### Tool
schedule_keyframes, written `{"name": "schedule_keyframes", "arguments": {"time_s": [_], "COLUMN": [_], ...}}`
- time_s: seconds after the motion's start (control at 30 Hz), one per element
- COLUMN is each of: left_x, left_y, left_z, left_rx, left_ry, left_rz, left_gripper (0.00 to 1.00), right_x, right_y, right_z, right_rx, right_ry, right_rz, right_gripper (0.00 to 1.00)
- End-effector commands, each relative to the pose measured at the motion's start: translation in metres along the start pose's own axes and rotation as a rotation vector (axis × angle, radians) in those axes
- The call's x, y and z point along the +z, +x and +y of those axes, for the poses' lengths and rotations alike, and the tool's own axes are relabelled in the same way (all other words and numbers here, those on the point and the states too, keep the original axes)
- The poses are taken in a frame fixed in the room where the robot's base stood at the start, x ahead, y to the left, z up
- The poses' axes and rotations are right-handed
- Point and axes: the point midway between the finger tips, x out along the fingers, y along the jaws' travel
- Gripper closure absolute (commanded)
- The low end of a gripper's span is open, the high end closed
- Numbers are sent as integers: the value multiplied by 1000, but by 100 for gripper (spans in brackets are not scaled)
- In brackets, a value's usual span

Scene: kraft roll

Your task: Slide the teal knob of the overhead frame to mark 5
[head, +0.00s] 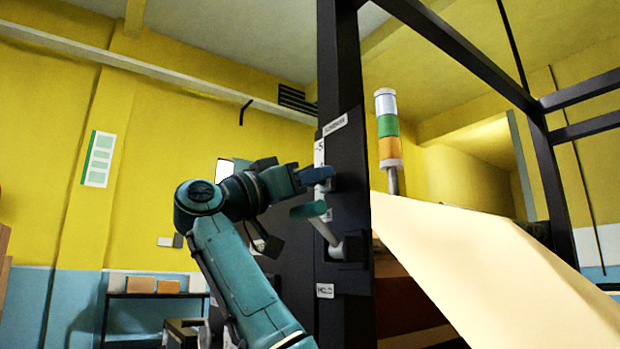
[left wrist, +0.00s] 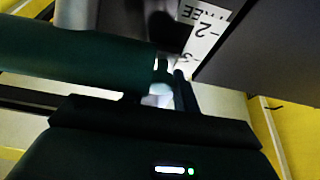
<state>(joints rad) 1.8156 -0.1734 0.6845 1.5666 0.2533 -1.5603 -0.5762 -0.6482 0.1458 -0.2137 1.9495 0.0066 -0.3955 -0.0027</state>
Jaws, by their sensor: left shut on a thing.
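The overhead frame's black post (head: 345,90) carries a white number scale (head: 319,152) with a 5 near its top. My left gripper (head: 305,178) is at the post below that 5, shut on what seems to be the teal knob. A dark blue piece (head: 317,174) shows at the fingertips; I cannot tell whether it is knob or finger. In the left wrist view a small pale, blurred patch (left wrist: 158,95) shows between the fingers, near the 3 of the upside-down scale (left wrist: 206,32). Most of the knob is hidden and its exact mark is unreadable. My right gripper is not in view.
A green-handled lever (head: 308,210) on a grey rod sticks out just below my gripper; its handle looms in the left wrist view (left wrist: 70,65). A HOLD label (head: 325,290) sits lower. A kraft paper sheet (head: 480,265) slopes to the right; a signal light (head: 388,130) stands behind.

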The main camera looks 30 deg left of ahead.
Motion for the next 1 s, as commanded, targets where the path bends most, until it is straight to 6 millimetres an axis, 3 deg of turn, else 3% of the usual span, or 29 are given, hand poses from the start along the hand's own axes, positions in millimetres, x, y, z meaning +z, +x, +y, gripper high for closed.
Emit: {"name": "schedule_keyframes", "arguments": {"time_s": [0.43,0.83,0.87,1.0], "left_x": [-72,-81,-82,-81], "left_y": [28,30,30,31], "left_z": [0,0,0,0], "left_rx": [0,-3,-3,-3], "left_ry": [3,2,2,1], "left_rz": [4,10,10,8], "left_gripper": [100,100,70,58], "right_x": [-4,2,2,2], "right_y": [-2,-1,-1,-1], "right_z": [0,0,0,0], "right_rx": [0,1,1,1], "right_ry": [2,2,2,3], "right_rz": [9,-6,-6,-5], "right_gripper": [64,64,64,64]}}
